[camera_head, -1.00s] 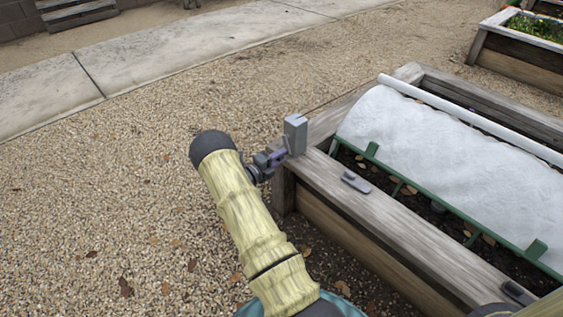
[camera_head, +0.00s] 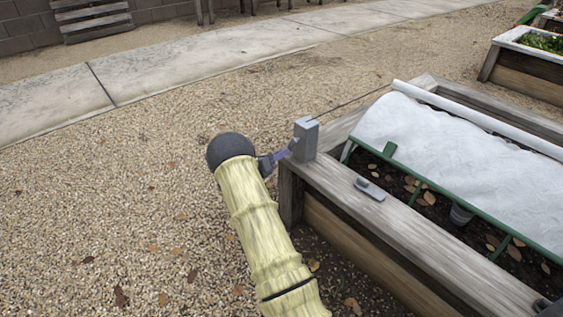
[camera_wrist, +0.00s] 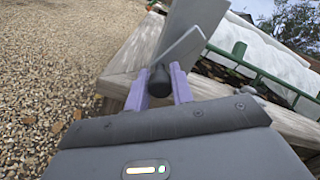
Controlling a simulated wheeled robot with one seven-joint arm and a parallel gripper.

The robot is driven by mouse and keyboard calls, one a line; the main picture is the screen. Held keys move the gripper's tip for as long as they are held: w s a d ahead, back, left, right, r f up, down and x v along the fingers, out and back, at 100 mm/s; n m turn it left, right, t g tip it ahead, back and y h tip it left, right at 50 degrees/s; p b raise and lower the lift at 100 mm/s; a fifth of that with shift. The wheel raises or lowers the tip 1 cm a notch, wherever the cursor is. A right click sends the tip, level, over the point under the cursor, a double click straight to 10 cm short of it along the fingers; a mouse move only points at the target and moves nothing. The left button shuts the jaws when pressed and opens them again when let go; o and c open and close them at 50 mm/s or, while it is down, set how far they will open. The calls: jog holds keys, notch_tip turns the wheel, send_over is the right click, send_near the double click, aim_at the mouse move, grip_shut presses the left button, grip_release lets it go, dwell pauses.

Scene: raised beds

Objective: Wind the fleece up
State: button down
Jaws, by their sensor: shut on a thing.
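The white fleece (camera_head: 455,145) covers the back part of the raised bed, with a white roll (camera_head: 485,122) along its far edge. Its near edge lies by a green rail (camera_head: 455,207), and bare soil shows in front. A grey winder box (camera_head: 305,139) stands on the bed's near left corner. In the wrist view, a thin grey crank arm (camera_wrist: 181,47) ends in a black knob (camera_wrist: 160,82). My gripper (camera_wrist: 160,88) is shut on this knob, one purple finger on each side. In the head view, my arm partly hides the gripper (camera_head: 280,156) beside the box.
A grey cleat (camera_head: 369,189) sits on the bed's wooden front edge (camera_head: 410,235). A thin line runs from the box toward the roll. Open gravel (camera_head: 110,190) is to the left.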

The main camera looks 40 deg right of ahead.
jog(key=shift+w+m, duration=0.2)
jog(key=shift+m, duration=0.2)
jog(key=shift+a+r, duration=0.1)
jog(key=c, duration=1.2)
grip_release()
jog(key=s+a+p, duration=0.1)
jog(key=a+p, duration=0.4)
jog(key=a, duration=1.2)
jog(key=shift+s+a+p, duration=0.15)
jog(key=shift+p, duration=0.15)
jog(key=shift+c, duration=0.2)
